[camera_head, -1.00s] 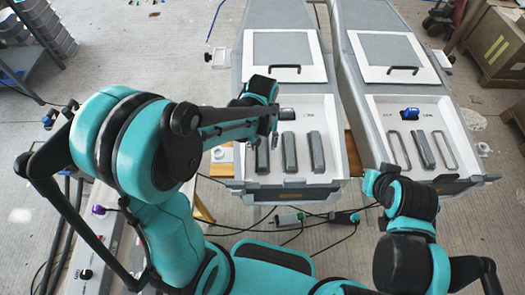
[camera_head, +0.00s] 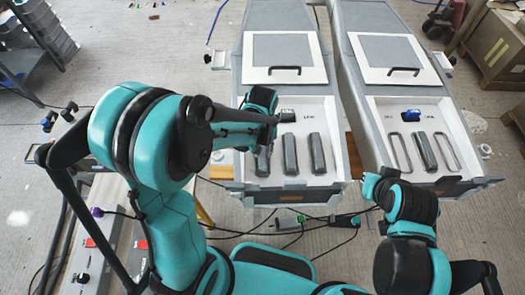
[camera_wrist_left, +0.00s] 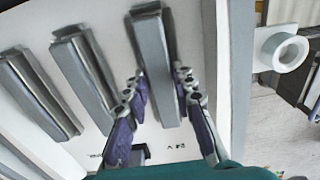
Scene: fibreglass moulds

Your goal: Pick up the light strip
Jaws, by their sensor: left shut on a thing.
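The light strip (camera_head: 263,160) is a grey bar, the leftmost of 3 in the white tray of the left mould; my arm partly hides its far end. In the left wrist view, the strip (camera_wrist_left: 156,60) runs between the purple-padded fingers of my left gripper (camera_wrist_left: 159,88), which are closed on its sides. In the head view, my left gripper (camera_head: 268,138) is low over the strip and its fingertips are mostly hidden. My right gripper (camera_head: 380,190) is near the front of the right mould; its fingers cannot be made out.
The other bars (camera_head: 289,154) (camera_head: 317,153) lie beside it in the left tray (camera_head: 301,179). A white ring (camera_wrist_left: 290,52) is outside the tray wall. Cables lie on the floor in front.

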